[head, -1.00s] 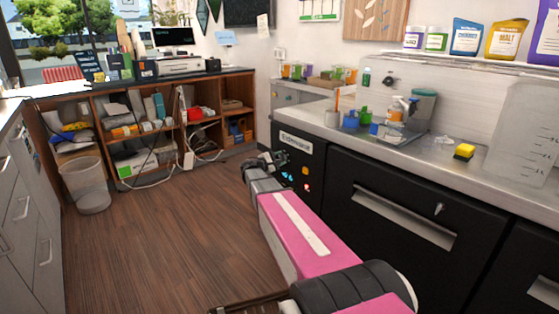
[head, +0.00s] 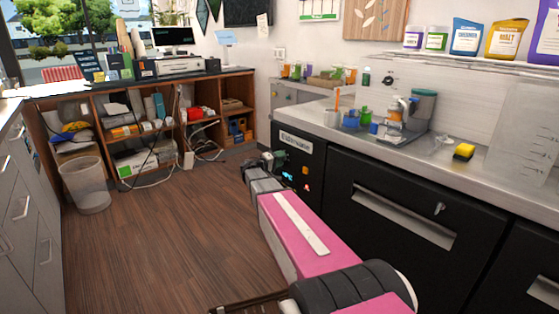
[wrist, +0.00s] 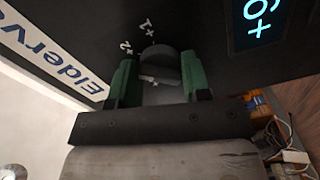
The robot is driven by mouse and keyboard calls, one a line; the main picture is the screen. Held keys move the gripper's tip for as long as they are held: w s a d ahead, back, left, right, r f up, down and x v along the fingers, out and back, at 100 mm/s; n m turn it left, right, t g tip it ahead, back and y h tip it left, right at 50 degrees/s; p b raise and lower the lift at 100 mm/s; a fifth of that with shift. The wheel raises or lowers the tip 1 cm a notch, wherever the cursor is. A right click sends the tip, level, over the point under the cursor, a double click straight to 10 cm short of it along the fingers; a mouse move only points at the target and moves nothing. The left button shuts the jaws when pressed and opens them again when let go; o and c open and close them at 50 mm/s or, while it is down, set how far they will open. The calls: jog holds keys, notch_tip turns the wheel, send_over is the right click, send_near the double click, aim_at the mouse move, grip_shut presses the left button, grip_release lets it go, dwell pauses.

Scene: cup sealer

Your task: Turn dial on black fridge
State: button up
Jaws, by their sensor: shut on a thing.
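The black fridge (head: 345,205) stands under the metal counter on the right in the head view. Its front panel carries a white label (head: 297,145) and a few small coloured spots. My gripper (head: 273,160) is also at the panel in the head view, where the dial itself is hidden.
A lit cyan display (wrist: 262,18) is beside the dial. Fridge drawers with long handles (head: 405,218) line the right.

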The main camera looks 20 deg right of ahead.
jog(key=shift+f+m, duration=0.1)
jog(key=shift+m, duration=0.6)
jog(key=o, duration=0.9)
jog(key=v, duration=1.1)
